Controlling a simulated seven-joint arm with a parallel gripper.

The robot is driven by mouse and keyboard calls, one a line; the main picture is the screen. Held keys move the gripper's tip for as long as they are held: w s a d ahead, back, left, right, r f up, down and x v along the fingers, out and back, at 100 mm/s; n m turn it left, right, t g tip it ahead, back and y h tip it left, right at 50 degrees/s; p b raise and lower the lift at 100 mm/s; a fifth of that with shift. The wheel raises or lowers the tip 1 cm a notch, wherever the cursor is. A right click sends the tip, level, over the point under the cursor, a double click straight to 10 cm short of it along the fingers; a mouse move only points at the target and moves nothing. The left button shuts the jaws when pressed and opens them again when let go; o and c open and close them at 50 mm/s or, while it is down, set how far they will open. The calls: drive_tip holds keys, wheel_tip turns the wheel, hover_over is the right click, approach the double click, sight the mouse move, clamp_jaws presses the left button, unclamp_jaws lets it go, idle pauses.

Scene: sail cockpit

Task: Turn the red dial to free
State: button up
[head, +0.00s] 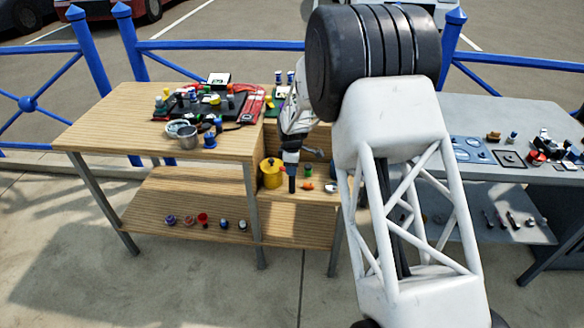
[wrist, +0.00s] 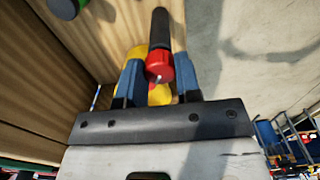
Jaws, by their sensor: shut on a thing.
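The red dial (wrist: 158,66) shows in the wrist view between the two blue fingers of my gripper (wrist: 158,72), which is shut on it. A yellow body (wrist: 158,93) shows behind the dial, and a dark cylindrical part (wrist: 160,30) extends beyond it. In the head view a yellow round thing (head: 270,174) stands on the lower wooden shelf, just left of my gripper (head: 292,186). The dial itself cannot be made out in the head view, and its markings are not readable in either view.
A wooden bench (head: 100,110) holds a crowded black tray and a metal cup (head: 187,137) at left. Small orange and dark items (head: 308,186) lie right of my gripper. A grey table (head: 530,115) with several items stands at right. My arm covers the middle.

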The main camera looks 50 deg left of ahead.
drive_tip(key=shift+m, duration=0.3)
drive_tip(key=m, duration=1.1)
idle(0.4)
drive_tip(key=o, duration=0.9)
drive_tip(key=shift+r, duration=0.1)
drive_tip(key=shift+r, duration=3.8)
